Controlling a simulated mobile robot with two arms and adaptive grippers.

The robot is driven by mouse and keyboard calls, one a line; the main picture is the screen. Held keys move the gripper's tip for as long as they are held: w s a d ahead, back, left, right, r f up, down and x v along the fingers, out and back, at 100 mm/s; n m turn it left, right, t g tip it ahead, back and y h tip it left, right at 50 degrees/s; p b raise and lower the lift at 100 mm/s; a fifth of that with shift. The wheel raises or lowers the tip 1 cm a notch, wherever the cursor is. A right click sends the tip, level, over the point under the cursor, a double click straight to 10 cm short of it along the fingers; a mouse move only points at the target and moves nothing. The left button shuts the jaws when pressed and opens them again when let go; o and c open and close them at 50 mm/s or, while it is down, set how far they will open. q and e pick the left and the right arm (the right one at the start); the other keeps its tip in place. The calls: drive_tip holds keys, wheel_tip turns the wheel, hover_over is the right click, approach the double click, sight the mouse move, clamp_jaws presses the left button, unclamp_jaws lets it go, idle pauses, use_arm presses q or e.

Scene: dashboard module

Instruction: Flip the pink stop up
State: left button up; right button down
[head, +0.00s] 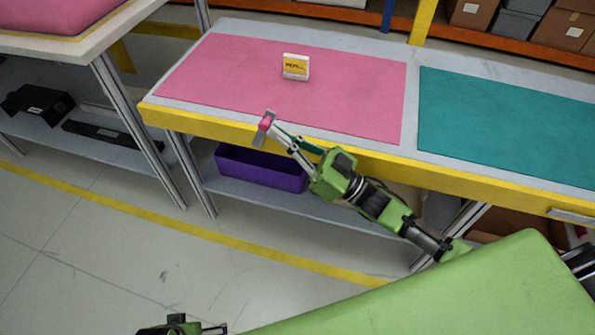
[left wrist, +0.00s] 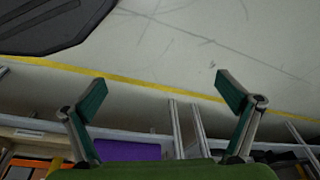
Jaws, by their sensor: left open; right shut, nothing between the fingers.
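The pink stop (head: 264,124) is a small pink block by the front edge of the pink mat's table, with a grey metal piece at its upper end. Its exact tilt is hard to tell at this size. My right gripper (head: 279,133) is shut and empty, its fingertips right beside the stop; I cannot tell whether they touch it. My left gripper is partly in the head view at the bottom edge (head: 212,329). In the left wrist view it is open (left wrist: 162,88) with nothing between its fingers, over the floor.
A white and yellow box (head: 295,67) stands on the pink mat (head: 352,85). A teal mat (head: 510,125) lies to the right. A purple bin (head: 262,172) sits on the shelf below. Another table (head: 95,42) stands at left. The floor (head: 120,240) in front is clear.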

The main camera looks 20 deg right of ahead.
drive_tip(key=p+x, duration=0.1)
drive_tip(key=x, duration=0.3)
drive_tip(key=shift+s+r+p, duration=0.2)
drive_tip(key=shift+s+p, duration=0.1)
drive_tip(key=shift+p, duration=0.05)
use_arm(q)
wheel_tip(320, 180, down, 7)
drive_tip(key=s, duration=0.2)
drive_tip(key=shift+s+a+f, duration=0.15)
drive_tip(key=shift+s+f, duration=0.05)
drive_tip(key=shift+s, duration=0.2)
use_arm(e)
drive_tip(key=shift+w+a+r, duration=0.1)
drive_tip(key=shift+w+a, duration=0.2)
drive_tip(key=shift+a, duration=0.2)
drive_tip(key=shift+s+d+f, duration=0.2)
drive_tip(key=shift+s+f, duration=0.05)
approach(263, 125)
drive_tip(key=shift+s+d, duration=0.45)
drive_tip(key=shift+s, duration=0.15)
